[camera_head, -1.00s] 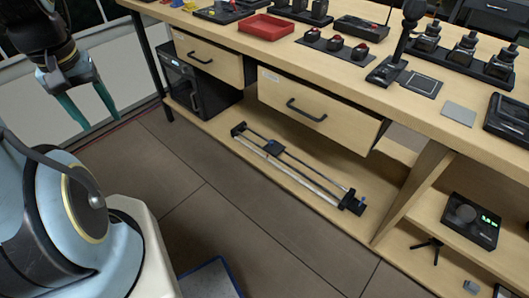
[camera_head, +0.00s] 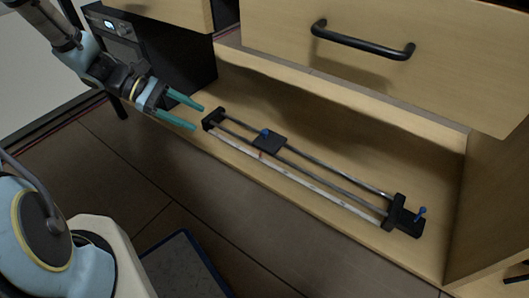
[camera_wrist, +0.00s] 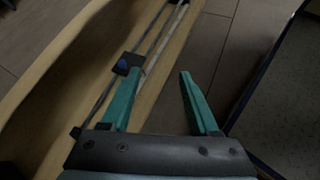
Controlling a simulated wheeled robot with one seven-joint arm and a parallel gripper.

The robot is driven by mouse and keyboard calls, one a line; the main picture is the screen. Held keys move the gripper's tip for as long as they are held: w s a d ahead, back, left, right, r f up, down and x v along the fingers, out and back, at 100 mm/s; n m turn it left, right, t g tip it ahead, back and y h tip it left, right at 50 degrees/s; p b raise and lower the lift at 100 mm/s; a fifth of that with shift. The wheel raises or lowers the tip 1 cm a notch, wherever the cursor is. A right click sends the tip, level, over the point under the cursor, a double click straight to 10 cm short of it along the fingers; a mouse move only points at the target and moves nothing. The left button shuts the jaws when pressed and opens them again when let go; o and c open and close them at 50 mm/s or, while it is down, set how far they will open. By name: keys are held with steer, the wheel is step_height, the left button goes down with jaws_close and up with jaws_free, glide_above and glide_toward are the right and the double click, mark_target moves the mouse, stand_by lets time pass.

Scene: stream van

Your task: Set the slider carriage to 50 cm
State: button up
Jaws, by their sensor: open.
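The slider (camera_head: 330,182) lies on the low wooden shelf, with two rails and a pale scale strip (camera_head: 300,178) along its front. Its black carriage (camera_head: 269,143) with a blue knob stands nearer the left end block. A second blue knob (camera_head: 420,213) is at the right end. The scale's figures are too small to read. My gripper (camera_head: 199,116) is open and empty, just left of the slider's left end block (camera_head: 213,118). In the wrist view the carriage (camera_wrist: 128,64) shows beyond the left finger of my gripper (camera_wrist: 158,85), apart from it.
Drawers with black handles (camera_head: 362,40) overhang the shelf (camera_head: 320,90). A black appliance (camera_head: 150,50) stands at the shelf's left end and a wooden divider (camera_head: 490,200) at its right. A blue-edged mat (camera_head: 187,268) lies on the otherwise clear floor (camera_head: 260,240).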

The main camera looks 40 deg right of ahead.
mark_target(262, 134)
steer(key=d+f+n+h+b, duration=0.2)
steer(key=d+f+b, duration=0.2)
steer(key=f, duration=0.2)
steer(key=w+d+f+n+h+b, duration=0.1)
steer(key=d+f+h+b, duration=0.1)
steer(key=d+f+b, duration=0.2)
steer(key=d+f+n+g+h+b, duration=0.1)
steer(key=d+f+n+h+b, duration=0.1)
steer(key=f, duration=0.6)
steer(key=shift+w+d+n+h+b, duration=0.2)
steer(key=shift+d+b, duration=0.35)
steer(key=shift+b, duration=0.4)
steer(key=shift+w+d+n+h+b, duration=0.1)
steer(key=shift+w+d+h+b, duration=0.15)
steer(key=shift+d+b, duration=0.5)
steer(key=shift+h, duration=0.25)
steer(key=b+x, duration=0.5)
steer(key=x, duration=0.4)
steer(key=shift+s+d, duration=0.25)
steer(key=shift+d, duration=0.05)
steer(key=shift+s+d+r, duration=0.1)
steer(key=shift+s+d, duration=0.1)
steer(key=shift+d, duration=0.2)
jaws_close()
